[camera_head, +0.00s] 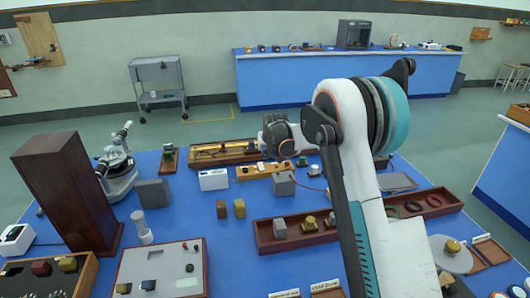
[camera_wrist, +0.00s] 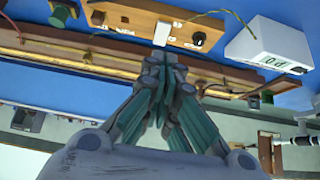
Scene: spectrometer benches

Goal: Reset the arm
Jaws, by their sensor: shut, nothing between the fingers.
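My arm (camera_head: 352,140) rises at the right of the head view and bends over the blue bench, with its wrist end (camera_head: 278,136) reaching left above the bench's far middle part. In the wrist view my gripper (camera_wrist: 163,66) is shut, its fingers together and empty. Its tips appear in front of a long wooden block with a black knob (camera_wrist: 199,39). I cannot tell the gap between tips and block. The fingers are hard to make out in the head view.
A white meter box (camera_head: 213,180) and a long wooden tray (camera_head: 207,163) lie near the wrist. A tall brown cabinet (camera_head: 62,190) and a microscope-like instrument (camera_head: 118,168) stand at left. A wooden tray with blocks (camera_head: 268,246) lies in front. Floor shows beyond the bench.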

